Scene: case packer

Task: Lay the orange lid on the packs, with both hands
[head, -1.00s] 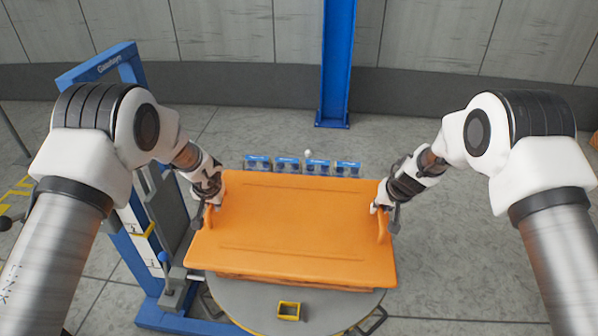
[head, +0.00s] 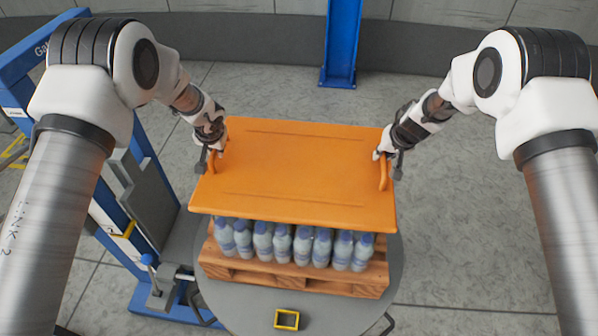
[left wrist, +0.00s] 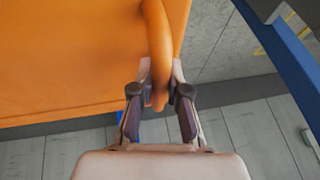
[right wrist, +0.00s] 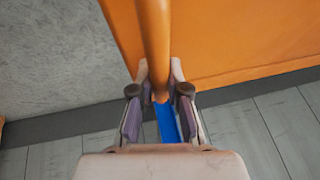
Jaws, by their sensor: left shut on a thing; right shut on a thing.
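The orange lid (head: 295,165) is a flat panel with a handle at each side, held above the packs in the head view. My left gripper (head: 215,155) is shut on its left handle; the left wrist view shows that handle (left wrist: 160,50) between the fingers. My right gripper (head: 382,156) is shut on the right handle, which also shows in the right wrist view (right wrist: 154,45). The packs of blue-capped bottles (head: 300,245) stand on a wooden pallet (head: 300,279). Only the near row shows; the lid hides the rest. Whether the lid touches the bottles I cannot tell.
The pallet sits on a round grey turntable (head: 250,312) with a small yellow-rimmed block (head: 287,319) at its front. A blue machine frame (head: 150,180) stands close on the left. A blue post (head: 341,45) stands behind. The floor at right is clear.

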